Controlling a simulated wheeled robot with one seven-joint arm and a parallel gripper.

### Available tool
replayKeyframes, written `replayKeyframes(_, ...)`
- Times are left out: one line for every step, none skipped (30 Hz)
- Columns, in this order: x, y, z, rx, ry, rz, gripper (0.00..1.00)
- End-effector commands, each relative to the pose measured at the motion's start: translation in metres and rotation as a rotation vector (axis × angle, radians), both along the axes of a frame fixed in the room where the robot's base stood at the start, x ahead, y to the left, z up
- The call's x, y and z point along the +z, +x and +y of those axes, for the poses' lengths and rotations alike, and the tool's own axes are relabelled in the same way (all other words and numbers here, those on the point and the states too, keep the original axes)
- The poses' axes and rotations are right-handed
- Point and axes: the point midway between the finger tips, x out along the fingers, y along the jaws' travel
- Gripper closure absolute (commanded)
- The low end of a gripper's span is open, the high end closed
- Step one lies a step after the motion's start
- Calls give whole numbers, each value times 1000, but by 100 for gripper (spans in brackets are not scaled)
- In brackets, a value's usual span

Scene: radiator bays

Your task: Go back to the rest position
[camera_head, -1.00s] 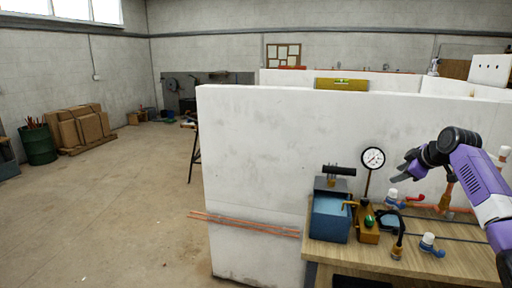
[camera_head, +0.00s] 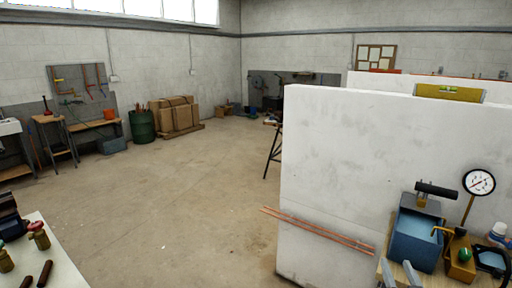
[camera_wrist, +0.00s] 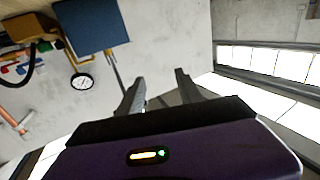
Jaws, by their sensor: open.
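My gripper (camera_wrist: 158,92) shows in the wrist view with its two grey fingers apart and nothing between them. Beyond the fingers are the white wall and the room's bright windows. In the head view two grey finger-like tips (camera_head: 399,272) rise at the bottom edge, in front of the workbench; the rest of the arm is out of view there.
On the workbench at right stand a blue box-shaped tool (camera_head: 416,238) and a pressure gauge (camera_head: 479,182). A white partition (camera_head: 340,150) stands behind. A pale table (camera_head: 55,262) with valves is at lower left. The floor (camera_head: 180,200) between is clear.

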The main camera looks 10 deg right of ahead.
Motion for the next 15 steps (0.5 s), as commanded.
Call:
replayKeyframes(-6,-18,21,3,21,-19,58)
replayKeyframes(-8,-28,30,2,28,-31,58)
replayKeyframes(-9,-41,42,1,40,-47,58)
replayKeyframes(-10,-51,51,2,47,-57,58)
replayKeyframes(-10,-62,60,3,53,-68,58)
replayKeyframes(-10,-76,71,4,62,-80,58)
replayKeyframes(-11,-87,79,5,68,-87,58)
replayKeyframes(-11,-98,87,9,72,-94,58)
replayKeyframes(-10,-112,97,12,78,-102,58)
replayKeyframes(-9,-123,104,16,79,-106,58)
replayKeyframes(-8,-134,111,19,84,-110,58)
replayKeyframes(-7,-149,121,26,86,-114,58)
replayKeyframes(-5,-160,128,32,87,-115,58)
replayKeyframes(-4,-171,134,37,89,-117,58)
replayKeyframes(-2,-185,142,46,88,-114,58)
